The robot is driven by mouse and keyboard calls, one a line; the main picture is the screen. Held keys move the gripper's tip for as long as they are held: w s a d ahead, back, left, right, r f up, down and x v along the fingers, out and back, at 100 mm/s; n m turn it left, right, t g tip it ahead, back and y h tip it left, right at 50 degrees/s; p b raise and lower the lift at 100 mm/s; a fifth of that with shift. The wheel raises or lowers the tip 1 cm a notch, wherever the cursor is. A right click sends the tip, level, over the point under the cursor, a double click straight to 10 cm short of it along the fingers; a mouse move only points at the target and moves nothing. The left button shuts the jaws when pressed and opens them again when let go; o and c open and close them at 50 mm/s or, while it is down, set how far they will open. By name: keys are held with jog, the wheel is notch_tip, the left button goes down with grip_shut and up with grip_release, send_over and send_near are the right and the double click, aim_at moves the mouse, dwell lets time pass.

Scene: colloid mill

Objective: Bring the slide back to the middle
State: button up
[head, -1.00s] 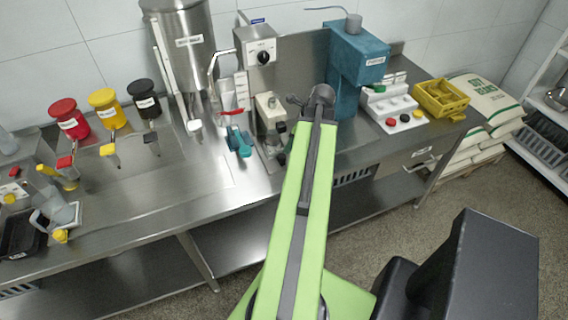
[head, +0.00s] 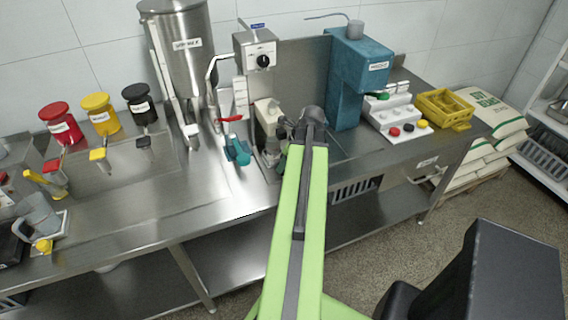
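I cannot tell which part is the slide. A small beige unit (head: 266,116) stands at the back of the steel counter, behind and left of my arm's end. A red handle (head: 231,118) and a teal handle (head: 238,150) are just left of it. My green arm reaches up the picture to a dark joint, with a small dark end part, my gripper (head: 287,128), close to the beige unit's right side. The fingers are too small and partly hidden to show whether they are open, or whether they touch anything.
A tall teal machine (head: 357,75) stands right of my arm, with a white button block (head: 392,112) and a yellow crate (head: 444,108) beyond. A steel hopper (head: 184,52) and red, yellow and black pots stand left.

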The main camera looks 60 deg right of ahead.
grip_shut()
dwell(0.9)
